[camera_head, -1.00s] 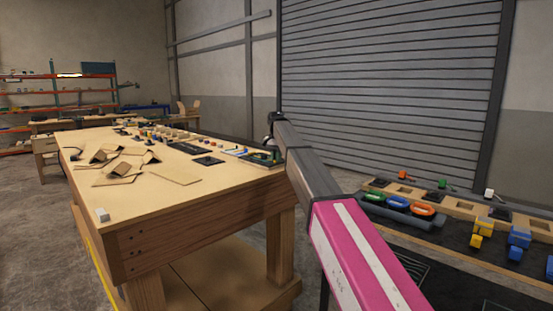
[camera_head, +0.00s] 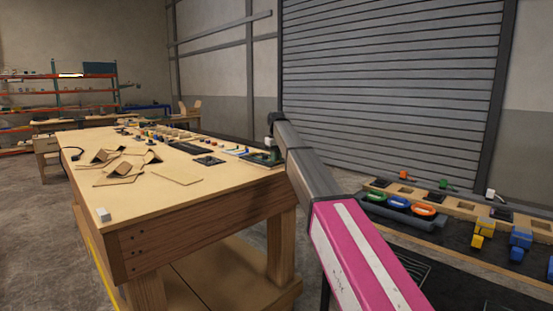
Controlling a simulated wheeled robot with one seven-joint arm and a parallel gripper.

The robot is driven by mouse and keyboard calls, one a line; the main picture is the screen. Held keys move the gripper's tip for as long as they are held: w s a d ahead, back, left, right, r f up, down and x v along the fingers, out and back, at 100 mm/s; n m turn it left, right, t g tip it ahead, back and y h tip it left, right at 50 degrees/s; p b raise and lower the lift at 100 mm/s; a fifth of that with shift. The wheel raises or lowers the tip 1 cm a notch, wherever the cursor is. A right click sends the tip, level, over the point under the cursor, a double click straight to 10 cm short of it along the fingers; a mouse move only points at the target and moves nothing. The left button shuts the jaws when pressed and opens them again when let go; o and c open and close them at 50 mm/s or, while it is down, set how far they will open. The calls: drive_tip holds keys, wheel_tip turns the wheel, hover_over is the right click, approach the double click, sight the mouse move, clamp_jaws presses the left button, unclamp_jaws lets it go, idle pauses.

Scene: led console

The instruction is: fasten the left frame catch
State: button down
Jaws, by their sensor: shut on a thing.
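The fingers are not clearly seen.
The wooden workbench (camera_head: 150,205) carries folded cardboard pieces (camera_head: 122,165), a small white block (camera_head: 103,215) and a row of small parts along its far edge. On the right, a dark table holds coloured handles (camera_head: 398,202) and blocks (camera_head: 520,240). Bare floor lies behind.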

drive_tip(key=shift+n, duration=1.6)
drive_tip(key=c, duration=1.1)
unclamp_jaws()
drive_tip(key=shift+c, duration=0.2)
drive_tip(key=shift+r, duration=0.1)
wheel_tip(320, 180, up, 11)
drive_tip(key=shift+s+f, duration=0.1)
drive_tip(key=shift+f, duration=0.1)
